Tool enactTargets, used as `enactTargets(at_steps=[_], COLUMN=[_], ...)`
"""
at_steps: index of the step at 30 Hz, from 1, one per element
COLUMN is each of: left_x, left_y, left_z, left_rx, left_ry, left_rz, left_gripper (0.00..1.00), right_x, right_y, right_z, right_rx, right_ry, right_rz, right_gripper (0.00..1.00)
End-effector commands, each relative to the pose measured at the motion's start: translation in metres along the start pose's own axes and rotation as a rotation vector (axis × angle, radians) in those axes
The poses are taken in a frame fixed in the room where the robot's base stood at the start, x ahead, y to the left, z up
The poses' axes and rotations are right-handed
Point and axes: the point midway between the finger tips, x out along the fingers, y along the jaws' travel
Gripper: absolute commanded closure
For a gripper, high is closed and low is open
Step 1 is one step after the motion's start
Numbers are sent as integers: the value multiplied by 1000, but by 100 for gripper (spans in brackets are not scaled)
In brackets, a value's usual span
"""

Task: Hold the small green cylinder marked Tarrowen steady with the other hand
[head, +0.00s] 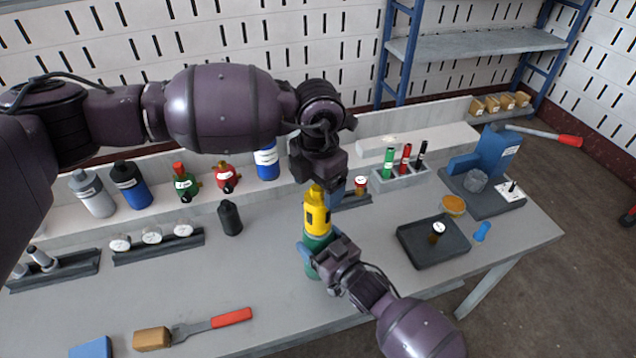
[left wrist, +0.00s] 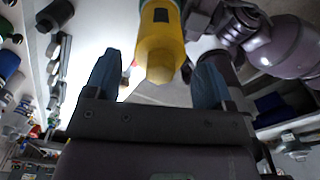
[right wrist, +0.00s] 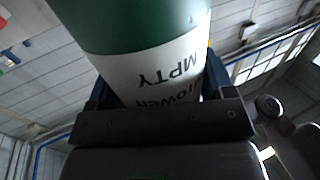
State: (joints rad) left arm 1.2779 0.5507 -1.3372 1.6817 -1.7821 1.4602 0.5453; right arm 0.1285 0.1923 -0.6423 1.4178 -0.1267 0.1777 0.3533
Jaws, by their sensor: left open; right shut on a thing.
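The green cylinder (head: 316,243) has a yellow cap (head: 317,214) and stands upright near the middle of the bench. My right gripper (head: 312,257) is shut around its green body. In the right wrist view the green cylinder (right wrist: 135,28) fills the space between the fingers; its white label reads "EMPTY", with a name line partly hidden. My left gripper (head: 318,186) is open just above the cap. In the left wrist view the yellow cap (left wrist: 160,50) lies between and beyond the spread blue fingers of the left gripper (left wrist: 158,82), with no finger visibly touching it.
Several bottles, including a grey one (head: 92,195), line the back ledge. A black bottle (head: 230,218) stands left of the cylinder. A dark tray (head: 415,250) is to the right. A red-handled tool (head: 231,318) lies in front.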

Motion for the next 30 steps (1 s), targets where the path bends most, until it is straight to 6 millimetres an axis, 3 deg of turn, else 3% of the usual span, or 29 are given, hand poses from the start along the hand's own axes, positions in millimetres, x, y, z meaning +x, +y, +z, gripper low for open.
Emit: enactTargets(at_steps=[30], left_x=[25], left_y=[0], left_z=[0], left_rx=[4], left_ry=[0], left_rz=[0], left_gripper=[23], right_x=[0], right_y=[0], right_z=[0], right_rx=[0], right_ry=[0], right_rz=[0], right_gripper=[53])
